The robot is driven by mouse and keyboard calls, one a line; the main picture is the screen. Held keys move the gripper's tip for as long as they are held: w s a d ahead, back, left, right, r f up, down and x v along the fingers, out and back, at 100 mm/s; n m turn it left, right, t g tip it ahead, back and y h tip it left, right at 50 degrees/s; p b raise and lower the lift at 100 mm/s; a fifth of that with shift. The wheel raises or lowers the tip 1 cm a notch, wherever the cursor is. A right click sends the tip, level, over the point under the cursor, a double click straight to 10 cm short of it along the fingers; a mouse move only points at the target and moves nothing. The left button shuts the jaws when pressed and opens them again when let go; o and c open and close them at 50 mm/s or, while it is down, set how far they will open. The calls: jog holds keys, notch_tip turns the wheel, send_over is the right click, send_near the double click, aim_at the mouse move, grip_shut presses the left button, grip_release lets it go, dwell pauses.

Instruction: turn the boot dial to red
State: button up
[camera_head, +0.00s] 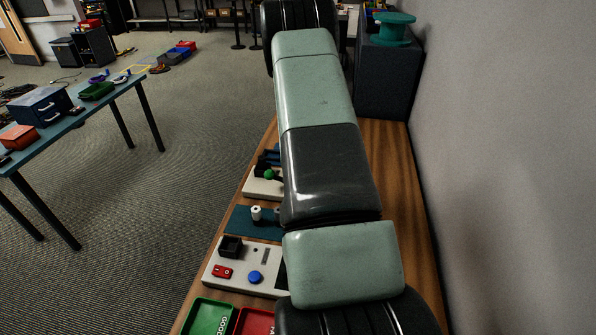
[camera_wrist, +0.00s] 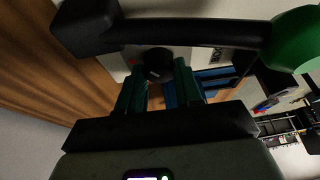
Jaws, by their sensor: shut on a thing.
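The boot dial (camera_wrist: 158,62) is a dark round knob on a pale panel, seen in the wrist view. A small red mark (camera_wrist: 133,61) shows on the panel to the left of the dial. Lettering too small to read surely shows on the panel to the right. My gripper (camera_wrist: 157,72) has its two dark green fingers on either side of the dial and is shut on it. Which mark the dial points to is unclear. In the head view my arm hides the gripper and the dial.
A green ball (camera_wrist: 298,40) looms at the right of the wrist view. In the head view, a pale board with a blue button (camera_head: 255,277), a green tray (camera_head: 207,318) and a red tray (camera_head: 254,322) lie on the wooden bench (camera_head: 392,150). A grey wall bounds the right.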

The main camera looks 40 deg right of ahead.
jog(key=n+y, duration=0.1)
jog(key=n, duration=0.1)
jog(key=n+t+y, duration=0.1)
jog(key=n, duration=0.2)
jog(key=shift+d+n, duration=0.2)
jog(key=shift+n, duration=0.1)
jog(key=n+y, duration=0.2)
jog(key=n, duration=0.2)
jog(key=shift+d+n, duration=0.1)
jog(key=shift+n, duration=0.6)
jog(key=o, duration=1)
jog(key=shift+o, duration=0.2)
jog(key=v, duration=1)
jog(key=shift+r, duration=0.4)
